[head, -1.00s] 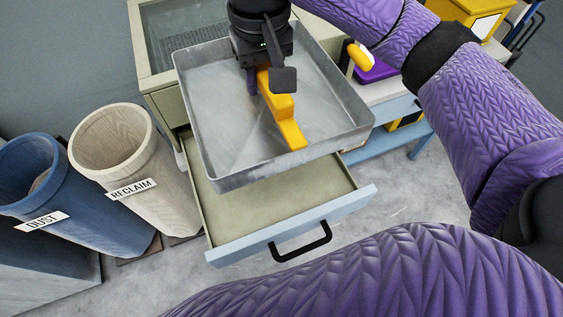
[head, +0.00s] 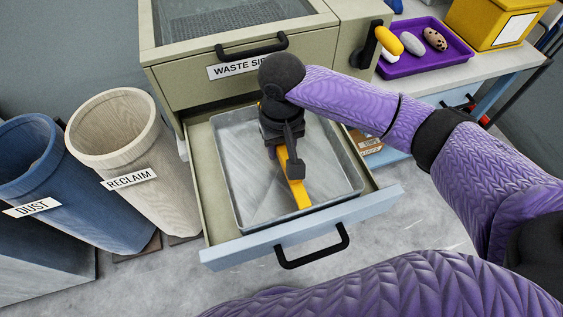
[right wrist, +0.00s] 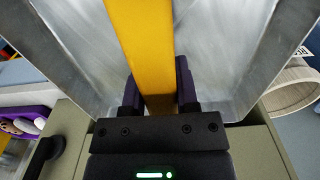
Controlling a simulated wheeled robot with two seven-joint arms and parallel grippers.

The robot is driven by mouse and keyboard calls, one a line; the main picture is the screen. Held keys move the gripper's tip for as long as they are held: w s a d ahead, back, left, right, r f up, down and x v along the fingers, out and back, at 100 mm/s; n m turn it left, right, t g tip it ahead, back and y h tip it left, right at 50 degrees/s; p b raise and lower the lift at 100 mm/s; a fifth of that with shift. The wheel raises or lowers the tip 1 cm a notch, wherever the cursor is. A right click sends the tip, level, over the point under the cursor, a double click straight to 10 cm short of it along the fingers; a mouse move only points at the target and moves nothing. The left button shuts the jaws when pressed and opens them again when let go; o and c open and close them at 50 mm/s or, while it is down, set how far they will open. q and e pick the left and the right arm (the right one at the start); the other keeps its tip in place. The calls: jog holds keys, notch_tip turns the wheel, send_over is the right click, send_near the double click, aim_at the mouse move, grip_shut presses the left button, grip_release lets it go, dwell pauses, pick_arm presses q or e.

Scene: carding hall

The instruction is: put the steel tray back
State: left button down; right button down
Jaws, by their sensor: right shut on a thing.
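The steel tray (head: 335,150) is a shallow grey metal pan. It sits inside the pulled-out drawer (head: 220,240), within its walls; whether it rests fully on the drawer floor I cannot tell. A yellow bar-shaped handle (head: 296,188) runs along the tray. My right gripper (head: 284,160) is over the tray, shut on this yellow handle. The right wrist view shows the handle (right wrist: 142,45) between both dark fingers (right wrist: 159,95), with the tray's metal (right wrist: 85,60) around it. My left gripper is not in view.
The drawer front has a black handle (head: 313,247). Above is a cabinet labelled WASTE (head: 300,75). Blue DUST (head: 60,190) and cream RECLAIM (head: 135,150) bins stand at left. At right, a purple tray (head: 455,58) holds several small items near a yellow box (head: 500,22).

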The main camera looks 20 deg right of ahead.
notch_tip(320, 180, down, 6)
jog(key=shift+r+b, duration=0.2)
jog(key=shift+b, duration=0.7)
jog(key=shift+r, duration=0.1)
jog(key=shift+c, duration=1.8)
grip_release()
notch_tip(320, 180, up, 12)
jog(key=p, duration=0.4)
jog(key=shift+f, duration=0.2)
jog(key=shift+r, duration=0.2)
